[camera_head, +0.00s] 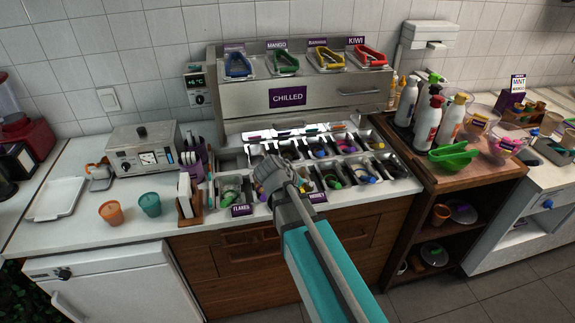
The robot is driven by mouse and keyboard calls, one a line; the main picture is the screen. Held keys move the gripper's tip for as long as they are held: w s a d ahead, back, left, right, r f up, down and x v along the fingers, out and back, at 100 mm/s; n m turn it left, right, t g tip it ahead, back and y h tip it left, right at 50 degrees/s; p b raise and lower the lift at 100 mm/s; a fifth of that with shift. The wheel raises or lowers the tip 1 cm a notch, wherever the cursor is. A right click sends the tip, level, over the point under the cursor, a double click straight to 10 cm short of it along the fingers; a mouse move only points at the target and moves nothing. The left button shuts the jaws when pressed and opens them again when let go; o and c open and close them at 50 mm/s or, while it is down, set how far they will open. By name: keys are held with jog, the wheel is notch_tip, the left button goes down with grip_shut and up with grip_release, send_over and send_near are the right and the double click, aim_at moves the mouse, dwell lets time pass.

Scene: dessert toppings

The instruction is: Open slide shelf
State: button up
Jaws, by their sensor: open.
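The slide shelf is not marked by name. A steel chilled unit (240,99) with a purple CHILLED sign stands at the back of the counter. Its front panel has a bar handle (358,93) at the right, and a lit gap shows below the panel. Below the counter are wooden drawers (237,262), which look shut; my arm covers part of them. My gripper (268,172) is open, over the front of the topping bins, left of and below the bar handle and apart from it. My own gripper hides its fingertips in part.
Topping bins (372,148) with several scoops fill the counter below the chilled unit. Squeeze bottles (426,120) and green bowls (453,156) stand on a wooden cart at right. An orange cup (111,213) and a teal cup (150,205) stand at left.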

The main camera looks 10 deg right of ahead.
jog(key=s+a+f+m+g+y, duration=0.1)
jog(key=s+f+m+g+y, duration=0.3)
jog(key=s+y, duration=0.3)
jog(key=s, duration=0.4)
jog(key=shift+f, duration=0.2)
